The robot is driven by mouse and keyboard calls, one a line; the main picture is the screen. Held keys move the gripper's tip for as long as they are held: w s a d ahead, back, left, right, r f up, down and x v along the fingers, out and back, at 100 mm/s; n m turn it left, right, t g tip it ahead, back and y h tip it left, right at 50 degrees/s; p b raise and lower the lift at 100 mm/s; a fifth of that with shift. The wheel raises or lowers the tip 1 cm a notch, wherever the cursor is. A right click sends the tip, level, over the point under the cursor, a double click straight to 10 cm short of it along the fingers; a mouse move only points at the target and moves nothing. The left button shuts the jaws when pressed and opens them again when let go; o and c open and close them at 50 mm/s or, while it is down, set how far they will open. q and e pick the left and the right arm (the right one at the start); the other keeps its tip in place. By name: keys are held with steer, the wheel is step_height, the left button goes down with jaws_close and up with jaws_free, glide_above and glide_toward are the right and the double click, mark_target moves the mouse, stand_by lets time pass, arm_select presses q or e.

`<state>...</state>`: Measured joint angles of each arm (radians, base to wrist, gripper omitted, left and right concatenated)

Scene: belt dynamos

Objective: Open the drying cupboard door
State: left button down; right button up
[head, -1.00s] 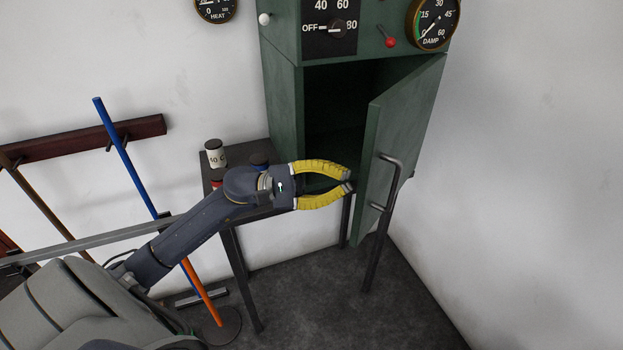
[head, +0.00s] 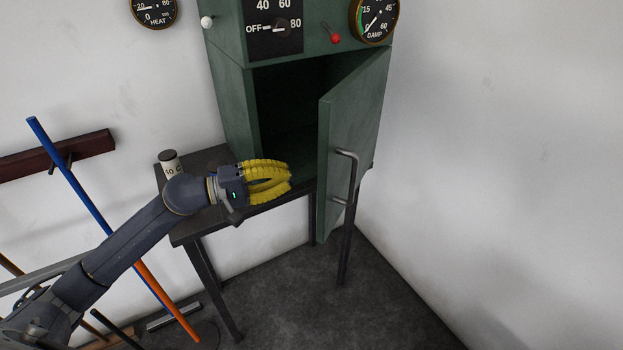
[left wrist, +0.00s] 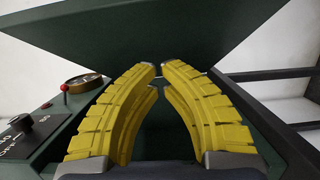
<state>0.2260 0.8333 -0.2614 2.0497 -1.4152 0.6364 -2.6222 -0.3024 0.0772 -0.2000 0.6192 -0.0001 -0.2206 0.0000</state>
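The green drying cupboard (head: 235,105) stands on a dark table in the head view. Its door (head: 352,125) hangs wide open, swung out to the right, and the dark inside shows. The bent grey handle (head: 352,180) is on the door's outer face. My left gripper (head: 290,177) is in front of the opening, left of the door's free edge and apart from it. In the left wrist view its yellow fingers (left wrist: 160,68) nearly meet at the tips with nothing between them. The door's green panel (left wrist: 150,30) spans the top there. My right gripper is not in view.
A pale jar (head: 170,165) stands on the table (head: 200,238) behind my left arm. A blue-and-orange pole (head: 90,210) leans at the left by a wall rack (head: 60,158). A red-knobbed lever (head: 335,38) and gauges are above. Floor right of the table is clear.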

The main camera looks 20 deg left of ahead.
arm_select(q)
steer(key=d, duration=0.6)
steer(key=shift+w+d, duration=0.25)
steer(key=shift+w, duration=0.2)
steer(key=shift+d, duration=0.1)
